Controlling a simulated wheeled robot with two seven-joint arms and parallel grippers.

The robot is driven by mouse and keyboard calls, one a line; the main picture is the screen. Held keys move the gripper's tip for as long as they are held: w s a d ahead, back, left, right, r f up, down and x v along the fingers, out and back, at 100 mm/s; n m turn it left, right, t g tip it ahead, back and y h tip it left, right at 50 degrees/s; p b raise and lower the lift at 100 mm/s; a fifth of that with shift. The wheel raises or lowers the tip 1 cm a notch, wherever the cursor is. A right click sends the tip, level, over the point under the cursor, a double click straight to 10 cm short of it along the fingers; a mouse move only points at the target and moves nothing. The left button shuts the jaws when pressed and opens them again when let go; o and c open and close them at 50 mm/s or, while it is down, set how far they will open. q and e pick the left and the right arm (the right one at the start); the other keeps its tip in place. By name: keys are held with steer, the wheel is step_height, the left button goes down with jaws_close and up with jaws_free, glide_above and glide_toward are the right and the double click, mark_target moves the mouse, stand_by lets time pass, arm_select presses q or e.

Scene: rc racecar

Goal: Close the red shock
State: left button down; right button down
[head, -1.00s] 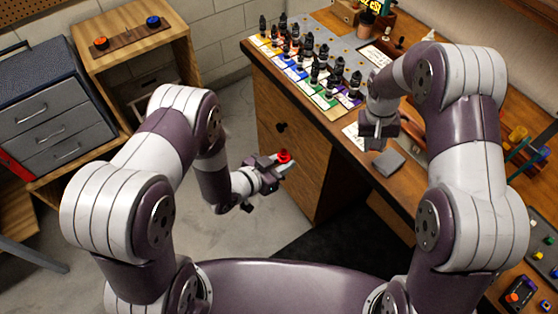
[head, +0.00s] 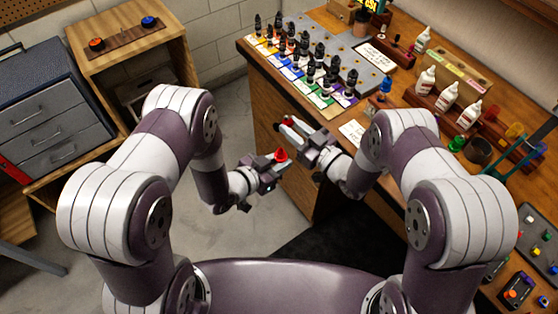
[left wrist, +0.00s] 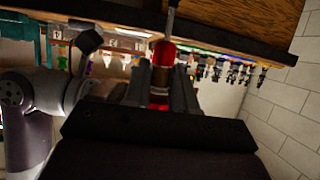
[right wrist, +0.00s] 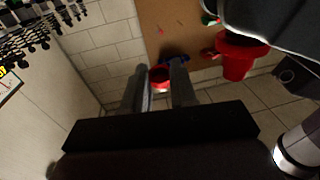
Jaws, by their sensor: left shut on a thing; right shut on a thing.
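My left gripper (head: 272,165) is shut on the red shock (head: 281,155), in mid-air left of the bench. In the left wrist view the red shock (left wrist: 160,78) shows a red end, an amber middle and a thin rod at the top. My right gripper (head: 293,130) is shut on a small red piece (right wrist: 160,74), which looks like a cap and shows dark red at its fingertips in the head view. It is just above and right of the left gripper, apart from the shock.
The wooden bench (head: 262,75) stands right behind both grippers, its edge close by. Several dark shocks (head: 305,60) stand in rows on it. White bottles (head: 446,98) stand further right. The floor left of the grippers is clear.

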mark_target(284, 155)
steer(key=s+a+r+n+g+y, duration=0.1)
steer(key=s+r+y, duration=0.2)
steer(key=s, duration=0.4)
steer(key=shift+a+r+y, duration=0.15)
steer(key=shift+r+y, duration=0.25)
steer(key=shift+r, duration=0.45)
steer(key=shift+f, duration=2)
steer(key=shift+f, duration=0.9)
steer(key=shift+f, duration=0.8)
steer(key=c, duration=1.1)
jaws_free()
steer(key=shift+o, duration=1)
steer(key=shift+s, duration=0.1)
